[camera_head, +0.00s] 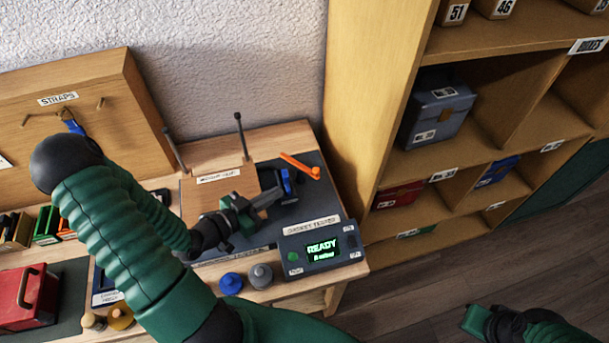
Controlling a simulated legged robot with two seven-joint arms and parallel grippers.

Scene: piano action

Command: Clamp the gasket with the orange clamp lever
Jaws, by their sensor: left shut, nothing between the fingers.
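The orange clamp lever (300,165) lies tilted over the dark mat at the right part of the bench, its handle end down to the right. A blue and dark fixture part (288,181) stands just below it. My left gripper (268,200) is shut and empty, close to the fixture and to the lower left of the lever, apart from the lever. I cannot make out the gasket; the gripper and fixture may hide it. The gasket tester (322,246) shows READY in green. My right gripper (474,320) is at the lower right over the floor, its opening unclear.
Blue (231,283) and grey (261,276) knobs sit at the front edge. A red box (27,297) is at the left. A shelf unit (370,110) with bins stands right of the bench.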

